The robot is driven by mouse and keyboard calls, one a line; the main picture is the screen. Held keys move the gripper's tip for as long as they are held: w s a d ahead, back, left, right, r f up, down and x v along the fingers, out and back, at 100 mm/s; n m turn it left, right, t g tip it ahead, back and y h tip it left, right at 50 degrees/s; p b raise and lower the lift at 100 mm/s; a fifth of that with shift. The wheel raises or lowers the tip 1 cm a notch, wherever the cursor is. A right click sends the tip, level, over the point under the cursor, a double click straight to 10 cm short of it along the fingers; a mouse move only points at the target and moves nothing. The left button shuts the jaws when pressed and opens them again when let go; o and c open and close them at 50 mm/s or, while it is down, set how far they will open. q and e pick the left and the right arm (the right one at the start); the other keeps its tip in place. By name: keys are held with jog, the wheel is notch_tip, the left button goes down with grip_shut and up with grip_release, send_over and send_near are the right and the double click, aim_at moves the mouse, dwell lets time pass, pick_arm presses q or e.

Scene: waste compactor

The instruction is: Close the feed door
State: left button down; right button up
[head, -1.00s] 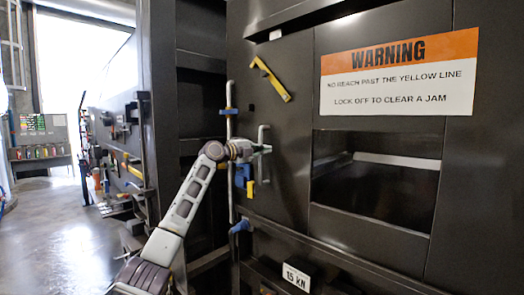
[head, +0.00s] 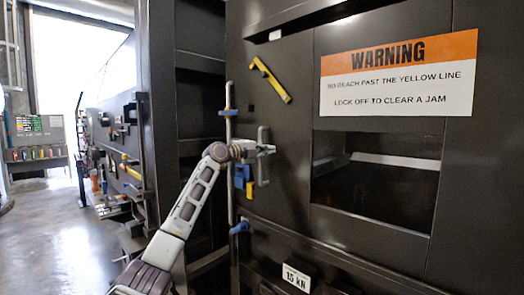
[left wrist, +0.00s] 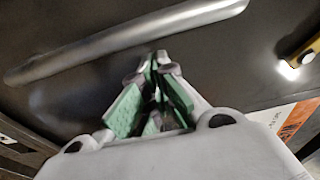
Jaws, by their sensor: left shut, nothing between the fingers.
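The feed door (head: 285,200) appears to be the large dark panel filling the middle and right of the head view. A grey vertical bar handle (head: 263,176) stands out from it, and also crosses the upper part of the left wrist view (left wrist: 130,42). My left gripper (head: 270,150) is at the handle's middle, shut with nothing in it. In the left wrist view its green-padded fingertips (left wrist: 158,62) come together just below the bar. I cannot tell whether they touch it or the panel. A dark gap lies left of the panel edge. My right gripper is not in view.
A yellow lever (head: 271,80) sits above the handle. A vertical rod (head: 229,165) with blue clamps runs along the panel's left edge. A warning sign (head: 398,74) is above a rectangular opening (head: 375,180). Open floor (head: 60,235) lies at left.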

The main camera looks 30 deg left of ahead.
pick_arm(q)
jog(key=d+b+v, duration=0.2)
jog(key=b+v, duration=0.1)
jog(key=v, duration=0.6)
jog(key=shift+s, duration=0.55)
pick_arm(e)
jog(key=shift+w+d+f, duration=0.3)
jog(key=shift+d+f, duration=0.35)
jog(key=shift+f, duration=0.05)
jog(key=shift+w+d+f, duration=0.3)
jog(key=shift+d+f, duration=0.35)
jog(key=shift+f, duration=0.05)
pick_arm(q)
jog(key=shift+a, duration=0.1)
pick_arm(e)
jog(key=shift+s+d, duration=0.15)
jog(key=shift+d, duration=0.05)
